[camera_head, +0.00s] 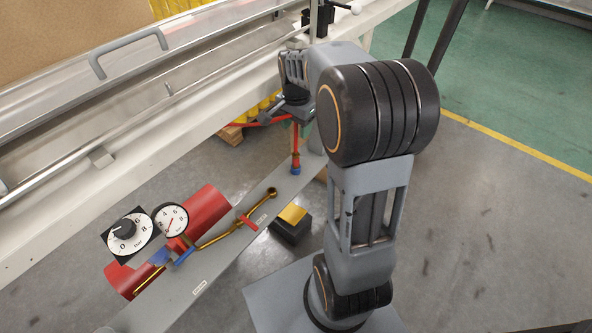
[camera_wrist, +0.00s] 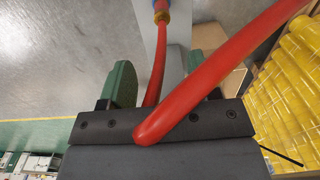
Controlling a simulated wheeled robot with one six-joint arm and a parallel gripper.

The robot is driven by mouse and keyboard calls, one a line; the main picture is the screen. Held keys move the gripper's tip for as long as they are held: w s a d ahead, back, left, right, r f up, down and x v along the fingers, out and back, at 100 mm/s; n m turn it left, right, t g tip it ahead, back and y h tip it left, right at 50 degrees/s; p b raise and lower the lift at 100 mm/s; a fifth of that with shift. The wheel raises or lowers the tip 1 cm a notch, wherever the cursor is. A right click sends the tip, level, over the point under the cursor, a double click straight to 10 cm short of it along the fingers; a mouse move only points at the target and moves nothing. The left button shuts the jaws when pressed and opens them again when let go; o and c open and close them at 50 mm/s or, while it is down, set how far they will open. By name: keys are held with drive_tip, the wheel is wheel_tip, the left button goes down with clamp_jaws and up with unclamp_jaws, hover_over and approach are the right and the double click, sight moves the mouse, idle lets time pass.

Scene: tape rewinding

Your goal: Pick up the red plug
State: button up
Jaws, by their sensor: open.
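A red plug with its hose (camera_head: 296,140) stands upright on the grey beam, its lower end in a blue fitting (camera_head: 295,170). In the wrist view the slim red length (camera_wrist: 156,70) runs from a yellow and blue fitting (camera_wrist: 161,10) down between my fingers. A thicker red hose part (camera_wrist: 225,80) crosses in front of my gripper's dark body and rises to the upper right. My gripper (camera_wrist: 158,80) is open, with a green-padded finger on each side of the red length and gaps visible. It also shows in the head view (camera_head: 280,114), around the upper red part.
Two gauges (camera_head: 171,220), a red cylinder (camera_head: 202,208) and brass piping (camera_head: 220,236) sit along the grey beam (camera_head: 215,270). A yellow and black box (camera_head: 292,222) lies beside it. Yellow rolls (camera_wrist: 295,90) stand at the right of the wrist view. A white machine frame (camera_head: 130,140) runs behind.

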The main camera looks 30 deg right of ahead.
sight(296, 154)
drive_tip(key=f+b, duration=0.1)
drive_tip(key=f, duration=0.3)
drive_tip(key=f+b, duration=0.1)
drive_tip(key=f, duration=0.3)
drive_tip(key=shift+w+d+f, duration=0.15)
drive_tip(key=shift+w+f, duration=0.05)
drive_tip(key=shift+f, duration=0.15)
drive_tip(key=shift+f+b, duration=1.5)
drive_tip(key=shift+f, duration=1.55)
drive_tip(key=shift+c, duration=0.5)
drive_tip(key=shift+r, duration=0.1)
clamp_jaws()
